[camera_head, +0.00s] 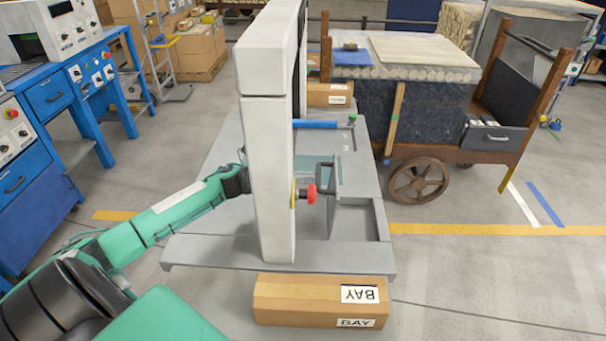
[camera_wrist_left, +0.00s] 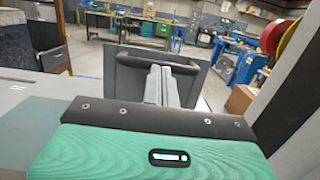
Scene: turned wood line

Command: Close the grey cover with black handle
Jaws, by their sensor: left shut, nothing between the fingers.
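The grey cover (camera_wrist_left: 135,80) shows in the left wrist view as a raised dark grey panel, its black handle (camera_wrist_left: 135,61) across its upper part. In the head view the cover (camera_head: 334,207) stands up, nearly edge-on, from the grey machine bed just right of the white column. My left gripper (camera_wrist_left: 163,72) is shut and empty, its fingers in front of the cover and overlapping the handle in the picture. I cannot tell whether they touch it. In the head view my left wrist reaches behind the column, which hides the fingers. My right gripper is not in view.
The thick white column (camera_head: 270,150) stands beside my left wrist. A red knob (camera_head: 308,194) sticks out by the column. A cardboard box (camera_head: 310,300) lies before the machine bed (camera_head: 210,250). A wooden cart (camera_head: 420,120) stands behind right, blue benches (camera_head: 45,150) at left.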

